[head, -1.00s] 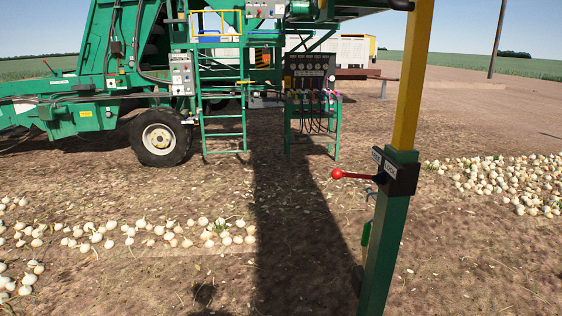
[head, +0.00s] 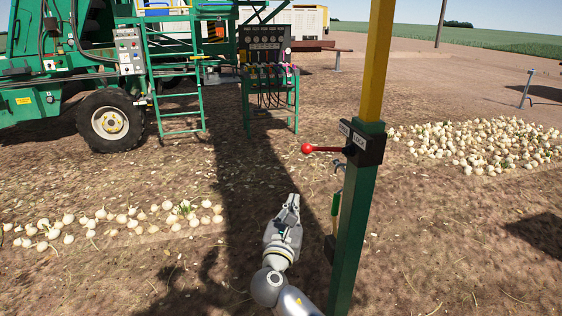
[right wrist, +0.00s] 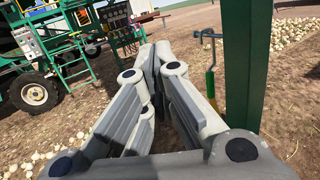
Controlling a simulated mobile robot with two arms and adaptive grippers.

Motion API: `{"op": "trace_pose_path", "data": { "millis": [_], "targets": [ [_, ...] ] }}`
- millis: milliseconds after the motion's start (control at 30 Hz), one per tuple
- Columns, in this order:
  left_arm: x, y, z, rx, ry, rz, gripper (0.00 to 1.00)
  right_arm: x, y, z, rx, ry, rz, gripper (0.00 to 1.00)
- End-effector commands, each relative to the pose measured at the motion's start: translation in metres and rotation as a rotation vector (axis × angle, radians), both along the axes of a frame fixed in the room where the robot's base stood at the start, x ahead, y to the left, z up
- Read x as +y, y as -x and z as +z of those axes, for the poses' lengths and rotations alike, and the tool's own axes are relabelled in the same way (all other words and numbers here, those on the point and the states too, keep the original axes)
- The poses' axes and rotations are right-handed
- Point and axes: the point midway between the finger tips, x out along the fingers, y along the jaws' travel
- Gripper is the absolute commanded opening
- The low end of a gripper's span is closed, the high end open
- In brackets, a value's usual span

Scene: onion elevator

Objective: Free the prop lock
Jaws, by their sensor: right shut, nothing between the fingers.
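The prop lock is a black block (head: 362,142) with white labels on the green and yellow prop post (head: 352,225). A lever with a red ball knob (head: 307,149) sticks out from it to the left. My right gripper (head: 291,200) is shut and empty, below and left of the lever and apart from the post. In the right wrist view its fingers (right wrist: 155,62) meet, with the green post (right wrist: 246,75) close on the right. The red knob does not show there. My left gripper is not in view.
A small crank with a green handle (right wrist: 211,82) hangs left of the post. A green machine with a ladder (head: 175,85) and a hose panel (head: 268,75) stand behind. Onions lie in a row (head: 120,220) and a heap (head: 485,146). Open soil lies between.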

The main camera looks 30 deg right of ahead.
Motion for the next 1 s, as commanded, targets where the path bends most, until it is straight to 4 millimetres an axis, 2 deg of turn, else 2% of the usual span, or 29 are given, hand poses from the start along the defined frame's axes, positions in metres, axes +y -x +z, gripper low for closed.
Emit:
{"op": "trace_pose_path", "data": {
  "millis": [33,100,167,367,700,1000],
  "targets": [
    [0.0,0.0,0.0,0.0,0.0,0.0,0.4,-0.001,0.004,0.018,-0.013,0.038,-0.019,0.0],
    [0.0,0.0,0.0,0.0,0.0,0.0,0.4,-0.003,0.008,0.032,-0.022,0.071,-0.041,0.0],
    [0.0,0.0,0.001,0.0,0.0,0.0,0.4,-0.005,0.007,0.038,-0.022,0.084,-0.049,0.0],
    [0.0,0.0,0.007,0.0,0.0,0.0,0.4,-0.024,-0.012,0.045,-0.021,0.087,-0.05,0.0],
    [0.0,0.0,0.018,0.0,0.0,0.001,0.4,-0.073,-0.064,0.058,-0.021,0.083,-0.049,0.0],
    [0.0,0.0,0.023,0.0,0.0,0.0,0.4,-0.095,-0.088,0.062,-0.021,0.082,-0.046,0.0]
  ]
}}
